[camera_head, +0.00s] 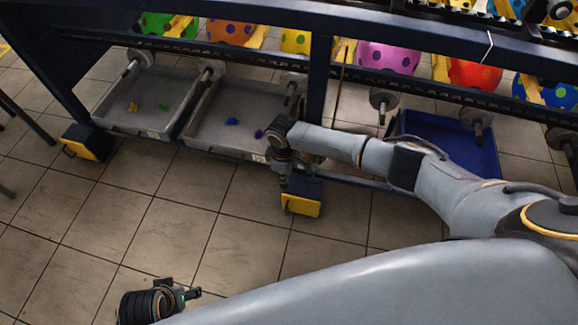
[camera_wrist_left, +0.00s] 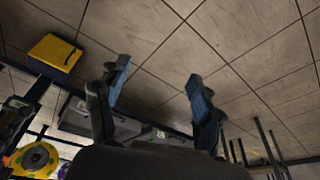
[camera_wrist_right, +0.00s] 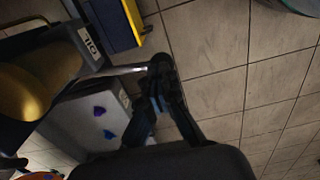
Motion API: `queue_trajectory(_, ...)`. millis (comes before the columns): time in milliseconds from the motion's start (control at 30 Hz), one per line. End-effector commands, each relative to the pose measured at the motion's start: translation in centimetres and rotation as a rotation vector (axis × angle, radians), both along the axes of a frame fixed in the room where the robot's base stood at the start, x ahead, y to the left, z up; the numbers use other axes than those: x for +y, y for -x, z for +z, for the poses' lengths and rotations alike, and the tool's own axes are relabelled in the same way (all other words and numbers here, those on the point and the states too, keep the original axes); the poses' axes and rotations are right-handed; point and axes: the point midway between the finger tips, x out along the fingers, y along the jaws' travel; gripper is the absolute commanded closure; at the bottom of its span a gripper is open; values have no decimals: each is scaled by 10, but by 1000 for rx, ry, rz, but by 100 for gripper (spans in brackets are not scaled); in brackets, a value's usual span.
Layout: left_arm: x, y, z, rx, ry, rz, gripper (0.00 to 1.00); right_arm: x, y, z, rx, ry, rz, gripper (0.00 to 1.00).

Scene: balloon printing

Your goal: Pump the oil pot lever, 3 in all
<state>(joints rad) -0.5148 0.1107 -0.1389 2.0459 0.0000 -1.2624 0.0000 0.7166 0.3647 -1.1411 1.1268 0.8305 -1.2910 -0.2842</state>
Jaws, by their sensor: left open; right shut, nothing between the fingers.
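The oil pot (camera_wrist_right: 45,75) shows at the left of the right wrist view. It is dark with an OIL label and a golden inside. Its thin metal lever (camera_wrist_right: 122,71) sticks out toward my right gripper (camera_wrist_right: 161,66). That gripper is shut and empty, its fingertips at the lever's outer end; I cannot tell whether they touch it. In the head view my right gripper (camera_head: 286,180) is low beside the rack, and the pot cannot be made out there. My left gripper (camera_head: 192,293) is open and empty over the floor; its spread fingers show in the left wrist view (camera_wrist_left: 158,82).
A yellow-and-dark rack foot (camera_head: 302,198) is close to my right gripper. Grey trays (camera_head: 150,126) with small coloured pieces and a blue tray (camera_head: 480,158) lie under the rack. Spotted balloons (camera_head: 388,57) line the back. The tiled floor at front left is clear.

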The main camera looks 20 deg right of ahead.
Motion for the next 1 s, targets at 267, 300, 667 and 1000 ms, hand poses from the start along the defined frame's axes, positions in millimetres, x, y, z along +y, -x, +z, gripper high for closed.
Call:
queue_trajectory(267, 0, 4, -33, 20, -1, -3, 33, 0, 0, 11, 1, 1, 0, 100)
queue_trajectory(300, 0, 5, -38, 23, -2, -3, 33, 0, 0, 12, 1, 1, 0, 100)
queue_trajectory(667, 2, 19, -79, 46, -4, -7, 33, 0, 0, 25, 1, 1, 0, 100)
queue_trajectory(1000, 4, 39, -114, 67, -6, -12, 33, 0, 0, 36, 0, 0, 0, 100)
